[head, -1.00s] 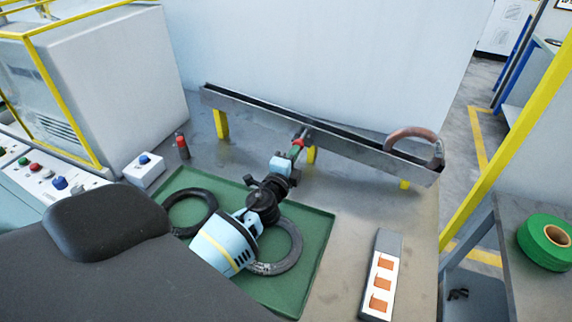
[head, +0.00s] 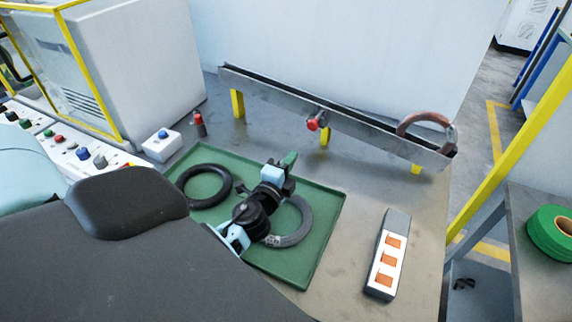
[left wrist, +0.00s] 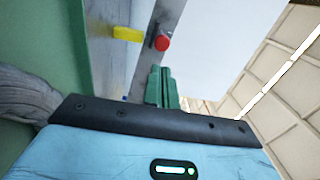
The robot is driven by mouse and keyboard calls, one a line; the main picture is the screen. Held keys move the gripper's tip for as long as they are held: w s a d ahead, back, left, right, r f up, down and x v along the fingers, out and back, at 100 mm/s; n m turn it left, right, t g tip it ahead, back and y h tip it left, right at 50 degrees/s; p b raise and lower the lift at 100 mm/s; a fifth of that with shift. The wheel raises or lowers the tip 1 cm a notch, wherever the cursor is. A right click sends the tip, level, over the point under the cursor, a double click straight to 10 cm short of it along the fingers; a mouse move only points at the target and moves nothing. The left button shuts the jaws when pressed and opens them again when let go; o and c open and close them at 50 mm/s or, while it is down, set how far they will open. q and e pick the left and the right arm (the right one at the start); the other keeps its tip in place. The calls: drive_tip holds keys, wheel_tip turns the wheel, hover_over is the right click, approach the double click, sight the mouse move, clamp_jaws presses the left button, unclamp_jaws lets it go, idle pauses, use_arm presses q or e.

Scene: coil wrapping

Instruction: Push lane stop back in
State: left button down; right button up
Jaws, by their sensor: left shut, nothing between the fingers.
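The lane stop shows as a red knob (head: 312,125) on a short dark stem at the front wall of the grey sloped lane (head: 345,128). The knob also shows in the left wrist view (left wrist: 162,43), beyond my fingertips. My left gripper (head: 289,160) is over the green tray, short of the knob and apart from it. Its green fingers (left wrist: 162,86) are closed together with nothing between them. A brown coil (head: 408,122) sits at the lane's right end. My right gripper is not in view.
The green tray (head: 318,262) holds a black ring (head: 183,187) and a grey ring (head: 303,232). A box with orange slots (head: 388,262) lies to the right.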

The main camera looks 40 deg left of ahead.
use_arm(q)
drive_tip(key=shift+v, duration=1.35)
drive_tip(key=shift+r, duration=0.1)
drive_tip(key=shift+s+d, duration=0.1)
